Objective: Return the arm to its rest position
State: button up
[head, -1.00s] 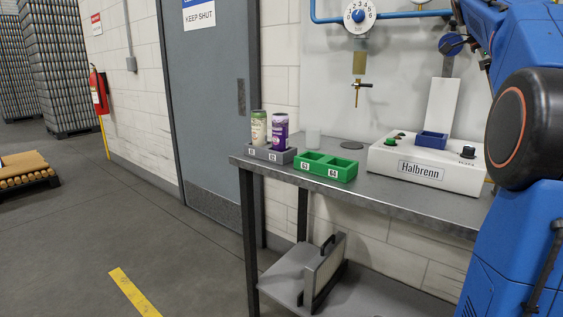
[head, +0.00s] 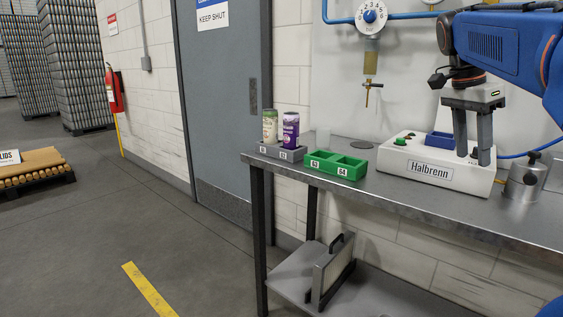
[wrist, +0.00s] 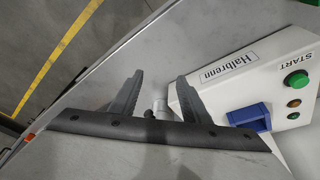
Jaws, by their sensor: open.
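My gripper (head: 472,152) is open and empty, pointing down in front of the right part of the white Halbrenn machine (head: 418,170) in the head view. My blue arm reaches in from the right edge. In the wrist view the two dark fingers of my gripper (wrist: 158,92) are spread, with bare bench top and the front edge of the machine (wrist: 250,70) beyond them. The machine's blue holder (wrist: 250,118) and green button (wrist: 297,82) show to the right there. Whether the fingers touch the machine I cannot tell, but nothing is held between them.
A grey rack (head: 280,152) holds a green-white can (head: 270,126) and a purple can (head: 290,130). The green two-slot tray (head: 336,165) beside it is empty. A metal canister (head: 525,178) stands at the right. A tap (head: 373,90) hangs above the bench (head: 385,195).

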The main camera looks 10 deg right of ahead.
jog(key=s+a+f+n+t+y, duration=0.1)
jog(key=s+a+f+n, duration=0.3)
jog(key=f, duration=0.6)
jog(key=s+a+f+n+t+y, duration=0.1)
jog(key=s+a+f+n+t, duration=0.1)
jog(key=s+a+f+n, duration=0.3)
jog(key=s+a+f+n+t+y, duration=0.1)
jog(key=s+a+f+n, duration=0.3)
jog(key=a+f+n, duration=0.5)
jog(key=a+f+t, duration=0.1)
jog(key=a+f, duration=0.3)
jog(key=f, duration=0.1)
jog(key=shift+s+a+f, duration=0.2)
jog(key=shift+f, duration=0.15)
